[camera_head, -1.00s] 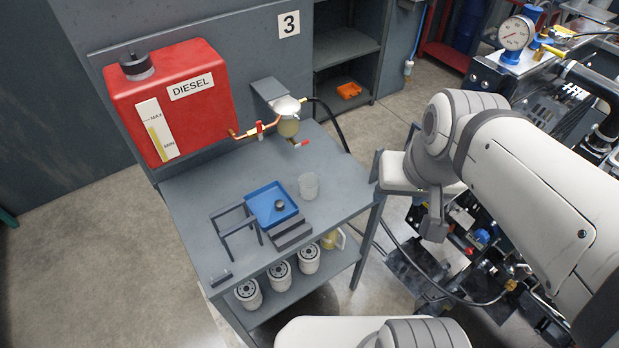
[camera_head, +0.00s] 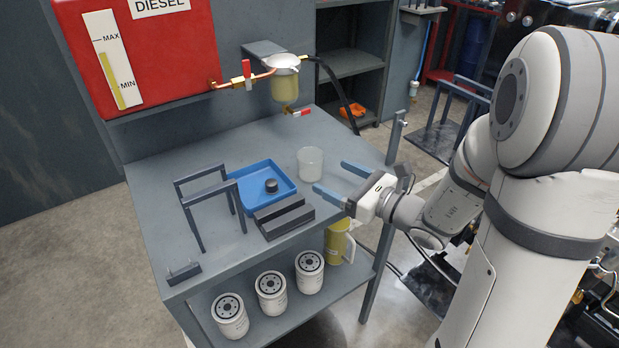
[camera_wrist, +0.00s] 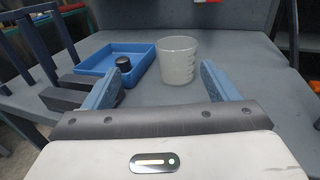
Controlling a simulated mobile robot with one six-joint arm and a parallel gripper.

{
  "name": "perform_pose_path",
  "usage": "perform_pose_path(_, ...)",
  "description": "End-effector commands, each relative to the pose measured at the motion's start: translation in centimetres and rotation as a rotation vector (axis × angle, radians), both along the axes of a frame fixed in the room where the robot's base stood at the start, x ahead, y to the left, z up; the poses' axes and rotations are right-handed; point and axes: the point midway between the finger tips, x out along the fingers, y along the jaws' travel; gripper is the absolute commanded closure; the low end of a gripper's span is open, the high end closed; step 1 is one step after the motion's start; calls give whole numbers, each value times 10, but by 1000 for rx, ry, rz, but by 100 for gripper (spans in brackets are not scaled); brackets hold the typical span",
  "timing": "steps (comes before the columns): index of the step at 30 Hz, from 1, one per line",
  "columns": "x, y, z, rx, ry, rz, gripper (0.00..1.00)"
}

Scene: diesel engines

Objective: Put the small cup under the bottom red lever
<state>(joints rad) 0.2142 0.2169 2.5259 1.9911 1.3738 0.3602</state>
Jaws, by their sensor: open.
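The small cup (camera_head: 310,163), translucent and whitish, stands upright on the grey bench top, right of the blue tray. In the wrist view the cup (camera_wrist: 179,60) is ahead of my gripper (camera_wrist: 168,86), between the lines of the two blue fingers. My gripper (camera_head: 336,181) is open and empty at the bench's right edge, with its fingers pointing at the cup and apart from it. The bottom red lever (camera_head: 301,112) sits under the yellowish filter bowl (camera_head: 285,86), behind the cup. Another red lever (camera_head: 247,70) is on the copper pipe to the left.
A blue tray (camera_head: 250,202) with a small dark cap (camera_head: 271,185), a grey frame (camera_head: 183,208) and a stepped dark block (camera_head: 284,218) are on the bench. White filters (camera_head: 271,291) and a yellow jug (camera_head: 339,241) are on the lower shelf. The bench behind the cup is clear.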

Motion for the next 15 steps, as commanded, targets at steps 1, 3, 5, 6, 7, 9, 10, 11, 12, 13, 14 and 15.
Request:
perform_pose_path(1,5,-5,-11,23,13,-32,20)
perform_pose_path(3,11,-9,-14,44,20,-59,20)
perform_pose_path(5,17,-6,-14,52,23,-68,20)
perform_pose_path(6,21,-3,-14,55,23,-71,20)
perform_pose_path(7,24,1,-13,55,23,-70,20)
perform_pose_path(9,32,11,-12,55,22,-68,20)
perform_pose_path(10,36,15,-12,54,22,-68,20)
perform_pose_path(11,40,19,-13,53,23,-69,20)
perform_pose_path(12,44,24,-13,53,22,-68,20)
perform_pose_path(13,48,27,-12,53,22,-69,20)
perform_pose_path(14,50,30,-13,53,22,-69,20)
perform_pose_path(15,53,33,-12,53,22,-70,20)
